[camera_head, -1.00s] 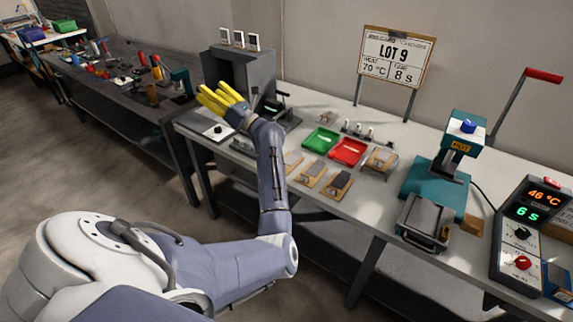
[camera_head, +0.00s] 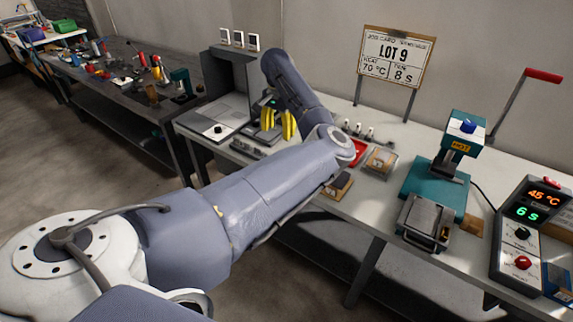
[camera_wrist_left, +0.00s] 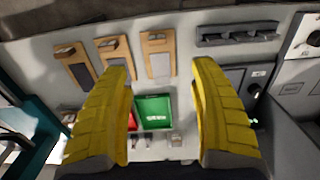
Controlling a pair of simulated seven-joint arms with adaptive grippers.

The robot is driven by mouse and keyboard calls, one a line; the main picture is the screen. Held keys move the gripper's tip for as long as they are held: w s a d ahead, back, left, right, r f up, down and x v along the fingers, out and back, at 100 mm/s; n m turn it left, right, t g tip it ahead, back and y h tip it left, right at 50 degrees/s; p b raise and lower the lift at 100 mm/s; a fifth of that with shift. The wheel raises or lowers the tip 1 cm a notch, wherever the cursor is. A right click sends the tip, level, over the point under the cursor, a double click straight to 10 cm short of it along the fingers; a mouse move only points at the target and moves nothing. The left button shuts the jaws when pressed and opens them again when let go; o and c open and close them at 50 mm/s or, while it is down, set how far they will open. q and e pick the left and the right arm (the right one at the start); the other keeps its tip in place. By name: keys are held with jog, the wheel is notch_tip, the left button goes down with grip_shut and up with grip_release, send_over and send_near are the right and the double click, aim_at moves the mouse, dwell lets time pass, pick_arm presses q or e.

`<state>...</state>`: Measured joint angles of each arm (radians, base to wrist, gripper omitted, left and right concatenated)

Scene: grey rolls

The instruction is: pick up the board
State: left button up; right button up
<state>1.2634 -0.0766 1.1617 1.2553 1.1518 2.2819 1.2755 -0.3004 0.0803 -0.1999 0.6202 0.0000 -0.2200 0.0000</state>
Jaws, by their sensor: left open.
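Several small wooden boards with grey pads lie on the light bench. In the left wrist view three lie in a row: one at the left (camera_wrist_left: 75,64), one in the middle (camera_wrist_left: 114,50) and one at the right (camera_wrist_left: 157,54). My left gripper (camera_head: 278,127) has yellow fingers pointing down over the bench, spread and empty. In the left wrist view the right-hand board lies between and beyond its fingertips (camera_wrist_left: 160,66), apart from them. My right gripper is out of view.
A green tray (camera_wrist_left: 153,110) lies between the fingers in the wrist view, with a red tray (camera_head: 360,152) beside it. A teal press (camera_head: 435,183) and a control box (camera_head: 521,238) stand at the right. A grey open-fronted box (camera_head: 228,92) stands at the left.

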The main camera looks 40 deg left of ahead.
pick_arm(q)
jog(key=f, duration=1.7)
jog(key=shift+d+f, duration=0.1)
jog(key=shift+d, duration=0.1)
jog(key=shift+c, duration=0.2)
grip_shut()
dwell(0.3)
